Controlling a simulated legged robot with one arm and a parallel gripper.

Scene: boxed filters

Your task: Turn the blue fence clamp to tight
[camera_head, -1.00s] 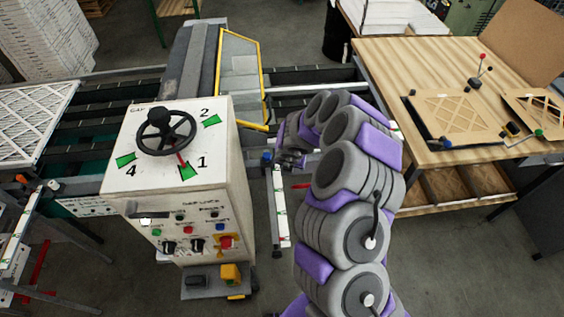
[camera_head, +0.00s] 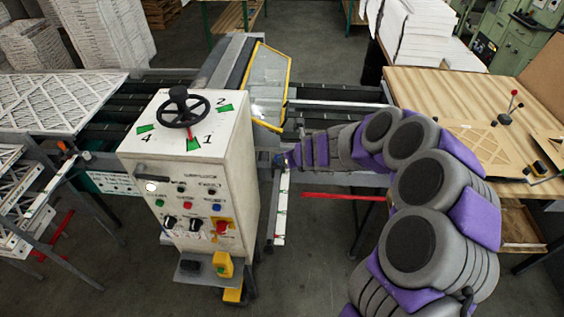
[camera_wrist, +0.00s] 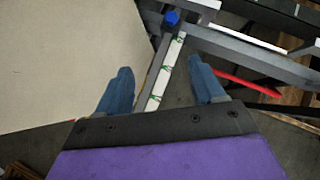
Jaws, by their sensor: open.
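The blue fence clamp (camera_wrist: 171,18) is a small blue knob at the top of the wrist view, on a grey metal frame at the end of a pale marked rail. In the head view the clamp (camera_head: 280,158) shows as a blue spot just right of the white control cabinet. My gripper (camera_wrist: 162,78) is open, its two blue-grey fingers apart with nothing between them. The clamp lies beyond the fingertips, between their lines. In the head view my gripper (camera_head: 290,158) is at the clamp's right side, its fingers hard to make out.
The white control cabinet (camera_head: 185,145) with a black handwheel (camera_head: 183,108) stands close left of my gripper. A red bar (camera_head: 340,196) sticks out to the right, below my arm. A wooden table (camera_head: 440,95) stands at the right. Dark floor is open in front.

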